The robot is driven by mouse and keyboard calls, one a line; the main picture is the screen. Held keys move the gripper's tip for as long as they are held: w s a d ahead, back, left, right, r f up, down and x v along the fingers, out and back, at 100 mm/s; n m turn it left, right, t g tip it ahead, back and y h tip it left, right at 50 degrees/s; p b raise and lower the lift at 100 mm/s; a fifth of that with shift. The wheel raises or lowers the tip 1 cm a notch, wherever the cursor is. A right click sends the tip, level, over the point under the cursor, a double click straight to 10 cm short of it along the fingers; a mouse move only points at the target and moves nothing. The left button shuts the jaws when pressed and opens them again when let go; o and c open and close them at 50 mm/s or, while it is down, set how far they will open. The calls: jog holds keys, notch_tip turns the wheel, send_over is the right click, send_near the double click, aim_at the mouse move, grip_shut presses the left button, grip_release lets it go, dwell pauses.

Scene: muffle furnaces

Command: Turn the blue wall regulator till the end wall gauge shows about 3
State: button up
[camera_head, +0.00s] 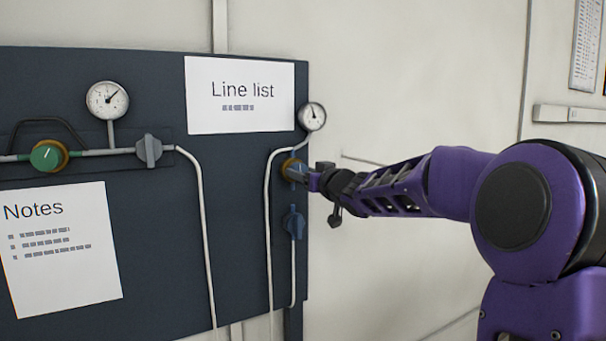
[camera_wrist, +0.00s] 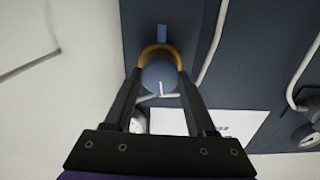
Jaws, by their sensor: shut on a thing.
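The blue wall regulator (camera_wrist: 160,75) is a round blue knob with a brass-yellow collar and a white mark, seen in the wrist view. My gripper (camera_wrist: 160,82) is shut on it, one finger on each side. In the head view my gripper (camera_head: 303,174) reaches the regulator at the panel's right edge and hides most of it; its yellow collar (camera_head: 288,165) shows. The end wall gauge (camera_head: 312,116) is the small white dial just above. Its needle points nearly straight up, slightly left; its numbers are too small to read.
A blue valve handle (camera_head: 293,222) sits just below the regulator. A white pipe (camera_head: 268,235) runs beside it. Further left are another gauge (camera_head: 108,100), a green regulator (camera_head: 48,156) and a grey valve (camera_head: 148,150). The Line list sheet (camera_head: 240,112) hangs left of the end gauge.

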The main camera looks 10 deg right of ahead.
jog(key=shift+r+m+p, duration=0.15)
jog(key=shift+m+p, duration=0.35)
jog(key=shift+m, duration=0.8)
jog(key=o, duration=1.4)
jog(key=shift+s+f, duration=0.15)
jog(key=shift+f, duration=0.05)
